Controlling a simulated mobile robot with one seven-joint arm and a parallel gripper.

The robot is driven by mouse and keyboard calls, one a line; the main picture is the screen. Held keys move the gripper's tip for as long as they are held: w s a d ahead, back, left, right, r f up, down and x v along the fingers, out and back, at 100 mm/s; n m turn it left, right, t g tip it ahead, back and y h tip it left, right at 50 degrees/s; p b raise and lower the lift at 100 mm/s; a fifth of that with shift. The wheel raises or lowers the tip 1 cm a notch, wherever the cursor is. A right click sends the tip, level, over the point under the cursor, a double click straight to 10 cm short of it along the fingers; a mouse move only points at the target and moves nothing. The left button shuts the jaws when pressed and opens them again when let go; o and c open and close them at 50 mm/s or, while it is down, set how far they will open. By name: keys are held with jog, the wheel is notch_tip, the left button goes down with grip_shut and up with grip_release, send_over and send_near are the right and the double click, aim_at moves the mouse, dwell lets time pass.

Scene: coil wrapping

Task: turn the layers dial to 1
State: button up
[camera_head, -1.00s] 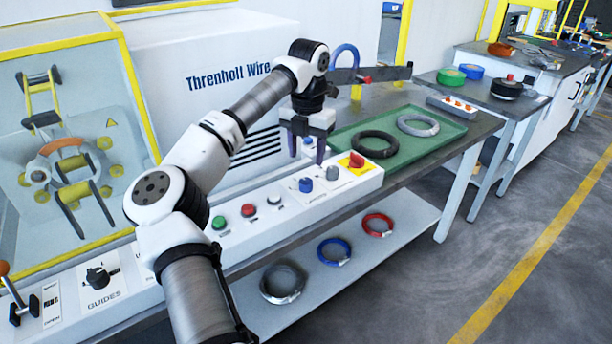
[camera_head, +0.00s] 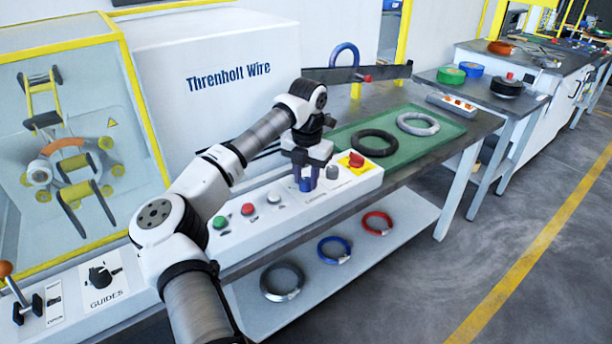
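A blue dial (camera_head: 306,185) stands on the sloped white control panel, left of a grey dial (camera_head: 332,173). The label below the blue dial is too small to read surely, so I cannot confirm it is the layers dial. My gripper (camera_head: 306,178) points down right over the blue dial, with its dark fingers at either side of it. The fingers hide most of the dial and its pointer. I cannot tell whether they touch or grip it.
A red emergency button (camera_head: 356,159) on yellow is right of the dials. Green (camera_head: 220,222) and red (camera_head: 248,209) buttons and the guides knob (camera_head: 99,276) lie left. A green tray (camera_head: 440,146) with coils is behind. Coils lie on the lower shelf (camera_head: 315,285).

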jog(key=c, duration=0.4)
jog(key=shift+n, duration=0.3)
jog(key=n+b, duration=0.1)
jog(key=n, duration=0.4)
jog(key=shift+n, duration=0.3)
jog(key=n, duration=0.5)
jog(key=shift+w+r+n+b, duration=0.1)
jog(key=shift+n+b, duration=0.2)
jog(key=shift+b, duration=0.05)
jog(key=o, duration=1)
jog(key=shift+c, duration=0.2)
